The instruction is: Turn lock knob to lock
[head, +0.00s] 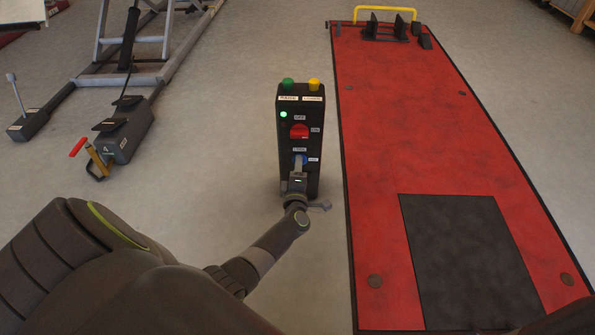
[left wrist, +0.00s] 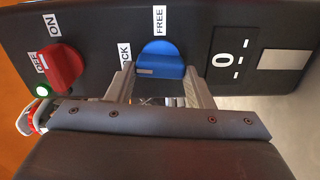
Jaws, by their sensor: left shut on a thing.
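The blue lock knob (left wrist: 160,58) is on the dark face of the control box (head: 287,185), between the LOCK label (left wrist: 125,55) and the FREE label (left wrist: 160,20). Its pale mark is on the side nearer LOCK in the left wrist view; its exact angle is hard to read. In the head view the knob is small and partly hidden by my left gripper (head: 299,167). The two fingers in the left wrist view (left wrist: 159,70) are on either side of the knob, shut on it. My right gripper is not in view.
A red knob (head: 299,131) with OFF and ON labels and a lit green lamp (head: 283,114) sit above. Green (head: 288,84) and yellow (head: 314,84) buttons top the box. A red lift platform (head: 400,150) lies close right; a foot-pedal unit (head: 125,130) stands left.

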